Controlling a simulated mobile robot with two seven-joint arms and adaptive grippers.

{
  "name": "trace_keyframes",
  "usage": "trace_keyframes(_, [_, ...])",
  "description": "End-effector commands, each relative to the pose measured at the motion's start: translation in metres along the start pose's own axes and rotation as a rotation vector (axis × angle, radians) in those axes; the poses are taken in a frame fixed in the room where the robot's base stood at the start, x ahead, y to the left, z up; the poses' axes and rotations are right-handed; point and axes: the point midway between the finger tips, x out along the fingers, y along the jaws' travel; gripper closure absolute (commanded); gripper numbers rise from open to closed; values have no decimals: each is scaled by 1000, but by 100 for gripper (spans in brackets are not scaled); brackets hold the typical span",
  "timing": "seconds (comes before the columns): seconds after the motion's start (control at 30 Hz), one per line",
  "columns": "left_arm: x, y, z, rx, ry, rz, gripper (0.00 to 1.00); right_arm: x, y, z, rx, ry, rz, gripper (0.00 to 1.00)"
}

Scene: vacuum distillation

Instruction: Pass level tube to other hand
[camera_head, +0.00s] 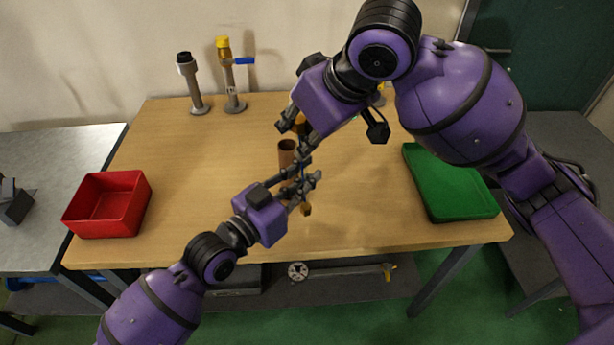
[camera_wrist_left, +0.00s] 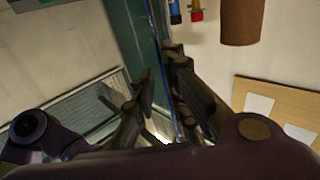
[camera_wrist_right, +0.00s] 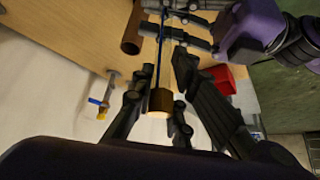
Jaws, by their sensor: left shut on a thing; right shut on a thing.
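The level tube (camera_wrist_right: 160,48) is a thin rod with a blue line and a tan end block (camera_wrist_right: 160,99), seen best in the right wrist view. My right gripper (camera_head: 301,149) comes from above and is shut on the tube near the block. My left gripper (camera_head: 301,182) comes from below left and is shut on the tube farther along. Both hold it at once, close together above the table; the fingers hide much of it in the head view. A thin blue strip of it shows between the fingers in the left wrist view (camera_wrist_left: 177,125).
A brown upright cylinder (camera_head: 286,152) stands close behind the grippers. A red bin (camera_head: 107,205) is at the table's left and a green tray (camera_head: 455,188) at the right. Two metal stands, one grey (camera_head: 194,85) and one with a yellow top (camera_head: 231,80), are at the back left.

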Motion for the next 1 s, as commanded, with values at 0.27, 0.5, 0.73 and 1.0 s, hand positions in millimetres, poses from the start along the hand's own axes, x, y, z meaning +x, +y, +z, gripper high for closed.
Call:
trace_keyframes(0.27, [0,6,-3,-3,7,10,100,-1,2,-4,3,13,4,100])
trace_keyframes(0.5, [0,5,-3,-2,7,8,100,-1,1,-3,2,10,3,60])
trace_keyframes(0.73, [0,4,-2,-2,6,6,100,0,1,-2,2,8,2,60])
trace_keyframes(1.0, [0,3,-2,-1,5,5,100,-26,2,-3,0,11,5,60])
